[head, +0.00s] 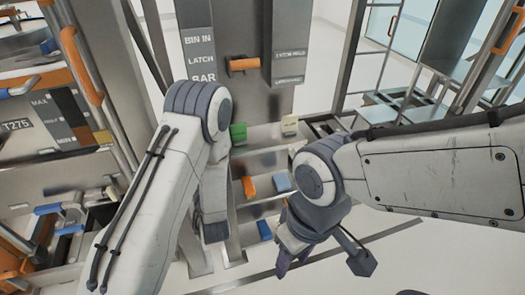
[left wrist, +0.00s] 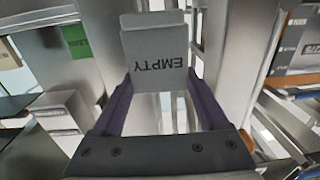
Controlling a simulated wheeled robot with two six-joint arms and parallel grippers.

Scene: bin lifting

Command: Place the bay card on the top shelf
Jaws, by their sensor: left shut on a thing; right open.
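A light grey card marked "EMPTY" (left wrist: 158,62) is between the purple fingers of my left gripper (left wrist: 160,90) in the left wrist view. The lettering is upside down there. My left gripper is shut on this card. In the head view my left arm hides the card and the fingertips. I cannot tell which surface is the top shelf.
A metal post (head: 235,90) carries "BIN IN / LATCH / BAR" lettering and an orange handle (head: 244,65). Stepped metal shelves (head: 262,160) with coloured blocks stand behind my arms. Racks with orange rails (head: 84,65) stand at left. A green label (left wrist: 76,41) shows in the left wrist view.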

